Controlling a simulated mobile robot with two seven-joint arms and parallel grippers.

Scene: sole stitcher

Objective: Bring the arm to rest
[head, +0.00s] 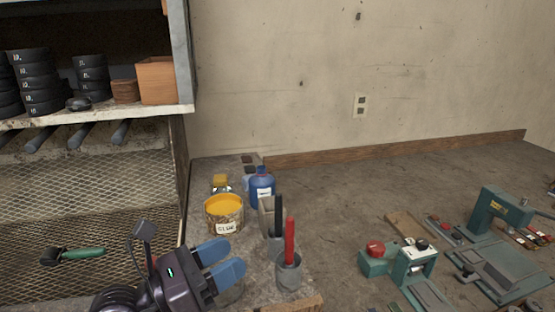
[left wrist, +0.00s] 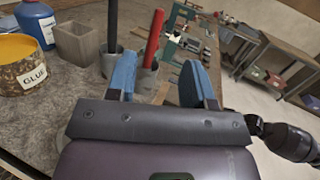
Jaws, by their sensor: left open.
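My left gripper (head: 224,263) comes in from the lower left in the head view, with blue fingers spread apart. In the left wrist view its two blue fingers (left wrist: 163,82) are apart, with nothing between them that I can see held. It is just in front of the glue tub (head: 224,213) and left of a grey cup (head: 289,270) holding a red stick (head: 290,240). My right gripper is not seen in the head view; a dark arm part shows at the right of the left wrist view, its jaws not visible.
A blue bottle (head: 262,188) and a grey block-shaped holder (left wrist: 82,44) stand behind the cups on the worktop. A shelf (head: 100,115) with black rolls is at the left. A green-handled tool (head: 84,253) lies by the mesh. Green machines (head: 500,215) stand at the right.

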